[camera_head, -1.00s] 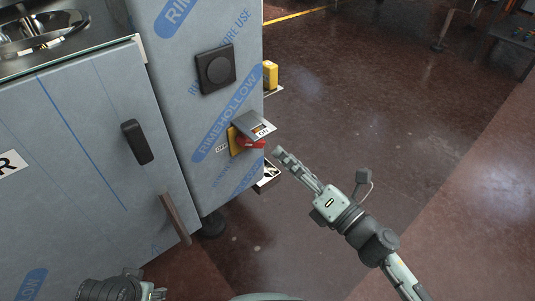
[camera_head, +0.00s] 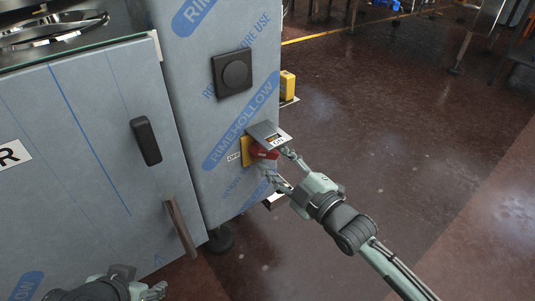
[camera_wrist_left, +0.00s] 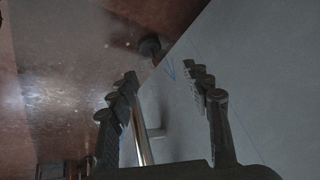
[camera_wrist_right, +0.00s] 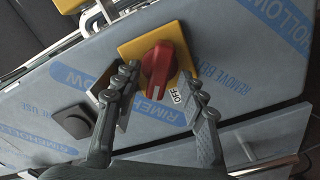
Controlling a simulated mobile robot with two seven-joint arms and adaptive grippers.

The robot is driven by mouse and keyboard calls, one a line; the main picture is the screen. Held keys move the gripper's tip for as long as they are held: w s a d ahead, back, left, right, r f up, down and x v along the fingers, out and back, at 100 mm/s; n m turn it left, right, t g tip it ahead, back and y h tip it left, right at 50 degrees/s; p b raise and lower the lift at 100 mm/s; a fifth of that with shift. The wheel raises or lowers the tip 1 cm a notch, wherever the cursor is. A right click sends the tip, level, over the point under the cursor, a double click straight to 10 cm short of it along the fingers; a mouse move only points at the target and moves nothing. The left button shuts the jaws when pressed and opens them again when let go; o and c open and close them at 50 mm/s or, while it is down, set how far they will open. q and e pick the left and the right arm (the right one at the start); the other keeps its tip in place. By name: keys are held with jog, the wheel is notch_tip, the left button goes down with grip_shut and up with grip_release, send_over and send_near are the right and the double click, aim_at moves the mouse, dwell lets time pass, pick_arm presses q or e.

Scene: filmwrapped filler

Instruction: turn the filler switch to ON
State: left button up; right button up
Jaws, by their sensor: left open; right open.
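The filler switch is a red knob (camera_wrist_right: 157,70) on a yellow plate (camera_wrist_right: 180,36) on the film-wrapped cabinet side. In the right wrist view an OFF label (camera_wrist_right: 177,97) shows beside the plate. My left gripper (camera_head: 147,283) is open and empty, low by the cabinet front.
The film-wrapped cabinet (camera_head: 90,140) fills the left, with a black handle (camera_head: 146,141) and a brown bar (camera_head: 181,228). A black round dial (camera_head: 235,73) is above the switch. A yellow box (camera_head: 287,85) stands behind.

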jog(key=shift+x, duration=1.4)
grip_shut()
